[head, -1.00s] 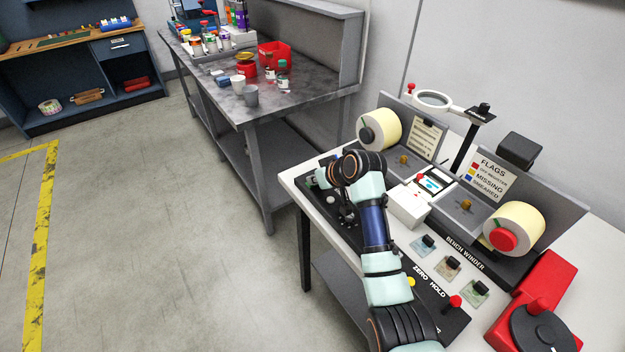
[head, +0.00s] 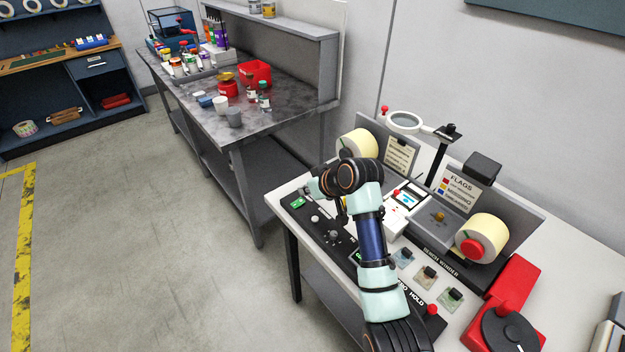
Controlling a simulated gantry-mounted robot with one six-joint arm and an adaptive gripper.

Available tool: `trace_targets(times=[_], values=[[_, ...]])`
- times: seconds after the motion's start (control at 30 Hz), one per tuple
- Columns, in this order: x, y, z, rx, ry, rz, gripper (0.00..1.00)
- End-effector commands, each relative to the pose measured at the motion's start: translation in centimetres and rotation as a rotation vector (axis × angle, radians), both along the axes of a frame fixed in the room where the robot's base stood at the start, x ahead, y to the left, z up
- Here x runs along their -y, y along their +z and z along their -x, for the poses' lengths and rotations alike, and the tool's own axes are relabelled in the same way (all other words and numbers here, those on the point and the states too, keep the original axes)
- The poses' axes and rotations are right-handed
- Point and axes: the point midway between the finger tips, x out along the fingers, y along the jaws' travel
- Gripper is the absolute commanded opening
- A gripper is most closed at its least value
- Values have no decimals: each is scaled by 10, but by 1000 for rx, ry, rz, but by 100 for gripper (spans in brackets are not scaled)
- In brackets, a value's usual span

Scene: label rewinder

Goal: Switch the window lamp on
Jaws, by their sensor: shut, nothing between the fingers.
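The bench winder (head: 440,254) stands on the white-topped bench, with a small bright window (head: 408,197) between its two label rolls. Which part is the window lamp's switch I cannot tell. A black control panel (head: 318,232) with knobs and a small green display runs along the bench's front edge. My arm reaches up over this panel and partly covers it. My gripper (head: 342,208) is small and dark, below the arm's bend near the back of the panel. It is shut and empty. The arm partly hides it, and whether it touches anything is unclear.
A magnifier ring (head: 404,122) stands on a post behind the winder. A red device (head: 508,315) sits at the right. The floor at left is clear.

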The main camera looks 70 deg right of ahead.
Motion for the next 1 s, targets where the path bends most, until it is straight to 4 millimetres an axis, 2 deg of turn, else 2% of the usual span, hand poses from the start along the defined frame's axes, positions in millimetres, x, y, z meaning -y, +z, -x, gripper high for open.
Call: trace_targets(times=[0.03, 0.1, 0.3, 1.0], values=[[-4, 11, 6, 2, 0, 3, 0], [-10, 19, 14, 1, 0, 2, 0], [-19, 33, 26, 1, 1, 0, 0], [-20, 34, 27, 1, 1, 1, 0]])
